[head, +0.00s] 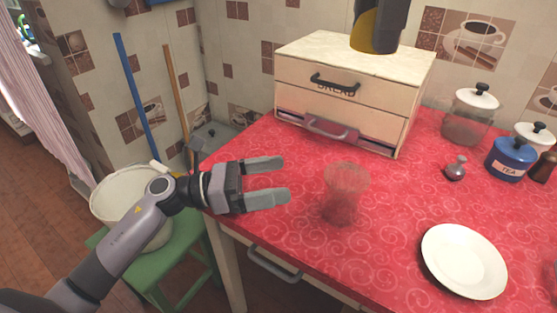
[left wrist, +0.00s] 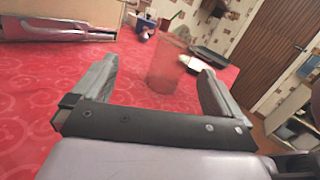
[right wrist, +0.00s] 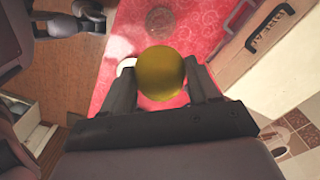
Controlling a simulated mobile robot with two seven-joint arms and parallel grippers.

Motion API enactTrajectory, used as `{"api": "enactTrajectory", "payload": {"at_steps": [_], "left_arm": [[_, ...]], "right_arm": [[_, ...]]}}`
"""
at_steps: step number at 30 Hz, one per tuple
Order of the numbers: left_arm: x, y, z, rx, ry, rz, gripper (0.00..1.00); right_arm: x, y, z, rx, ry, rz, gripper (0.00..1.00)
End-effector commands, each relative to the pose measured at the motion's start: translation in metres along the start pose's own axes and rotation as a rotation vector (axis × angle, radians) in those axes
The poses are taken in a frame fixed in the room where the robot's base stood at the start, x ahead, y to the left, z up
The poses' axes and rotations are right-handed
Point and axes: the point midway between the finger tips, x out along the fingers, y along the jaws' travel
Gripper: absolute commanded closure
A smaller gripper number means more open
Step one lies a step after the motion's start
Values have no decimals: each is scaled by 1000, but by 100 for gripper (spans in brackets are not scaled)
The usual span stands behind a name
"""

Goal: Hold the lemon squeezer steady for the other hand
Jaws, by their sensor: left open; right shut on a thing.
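A clear, glass-like vessel (head: 345,195) stands upright on the red counter. I take it for the lemon squeezer, but its inner shape is hard to make out. My left gripper (head: 285,180) is open and empty, just left of the vessel with its fingers pointing at it. In the left wrist view the vessel (left wrist: 167,66) shows ahead, between the two fingers and not gripped. My right gripper (right wrist: 162,78) is shut on a yellow round thing (right wrist: 162,72), which looks like a lemon. In the head view the yellow thing (head: 376,40) shows high above the bread bin's near top.
A cream bread bin (head: 300,72) stands behind the vessel. A white plate (head: 464,260) lies to the right. A small metal item (head: 456,168), a glass jar (head: 467,122) and a blue tea canister (head: 509,158) stand at the right. Counter around the vessel is clear.

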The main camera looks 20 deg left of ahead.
Motion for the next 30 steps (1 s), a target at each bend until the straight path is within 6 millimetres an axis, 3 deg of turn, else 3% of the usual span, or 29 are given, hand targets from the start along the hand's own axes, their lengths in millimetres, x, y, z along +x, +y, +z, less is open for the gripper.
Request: {"api": "enactTrajectory", "payload": {"at_steps": [4, 11, 24, 30], "left_arm": [[9, -10, -16, 126, 97, -94, 0], [24, -15, -23, 167, 126, -129, 0], [103, -25, -32, 163, 122, -127, 0], [124, -26, -36, 162, 123, -125, 0]], "right_arm": [[0, 0, 0, 0, 0, 0, 64], [0, 0, 0, 0, 0, 0, 64], [0, 0, 0, 0, 0, 0, 64], [0, 0, 0, 0, 0, 0, 64]]}}
